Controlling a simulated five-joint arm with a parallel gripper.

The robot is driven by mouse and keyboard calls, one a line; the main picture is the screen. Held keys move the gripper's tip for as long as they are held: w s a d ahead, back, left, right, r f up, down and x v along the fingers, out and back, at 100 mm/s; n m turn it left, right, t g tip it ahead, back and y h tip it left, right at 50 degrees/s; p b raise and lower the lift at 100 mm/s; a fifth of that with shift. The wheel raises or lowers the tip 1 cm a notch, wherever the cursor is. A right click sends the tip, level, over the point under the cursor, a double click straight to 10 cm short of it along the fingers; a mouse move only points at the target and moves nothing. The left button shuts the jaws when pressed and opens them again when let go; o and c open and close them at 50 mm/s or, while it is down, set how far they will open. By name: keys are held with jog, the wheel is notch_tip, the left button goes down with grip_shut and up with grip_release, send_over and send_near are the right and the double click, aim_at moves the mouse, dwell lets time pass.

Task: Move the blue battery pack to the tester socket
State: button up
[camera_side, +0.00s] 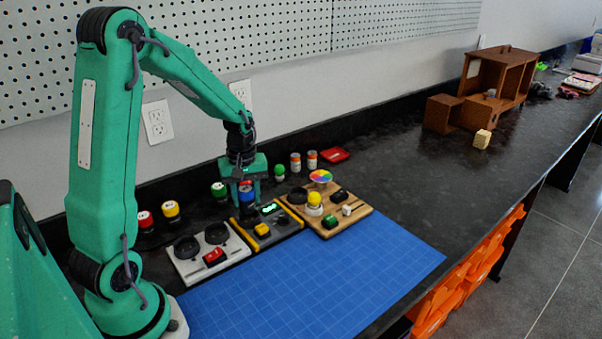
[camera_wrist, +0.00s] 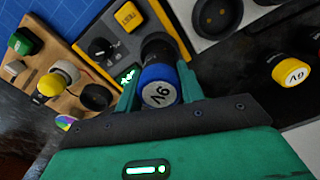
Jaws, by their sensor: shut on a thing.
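The blue battery pack (camera_wrist: 160,88) has a blue cap marked 9V and a dark body; it also shows in the side view (camera_side: 246,191). My gripper (camera_wrist: 158,78) is shut on it, one finger on each side, pointing down; in the side view it (camera_side: 245,188) is over the back left part of the tester. The tester (camera_side: 286,226) is a dark grey box with yellow edges, a lit green display (camera_side: 270,209), a yellow block and a black knob (camera_wrist: 102,50). The pack is upright over the tester's socket area. The socket is hidden, and I cannot tell whether the pack is seated.
A white panel (camera_side: 236,246) with two round dark sockets and a red switch is left of the tester. A wooden board (camera_side: 352,215) with small parts is right. Yellow (camera_side: 170,210), red (camera_side: 145,219) and green (camera_side: 218,190) packs stand behind. The blue mat (camera_side: 310,280) in front is clear.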

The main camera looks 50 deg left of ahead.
aim_at(247, 204)
jog(key=shift+f, duration=1)
jog(key=shift+f, duration=0.6)
dwell(1.0)
jog(key=o, duration=0.8)
jog(key=shift+r, duration=5.5)
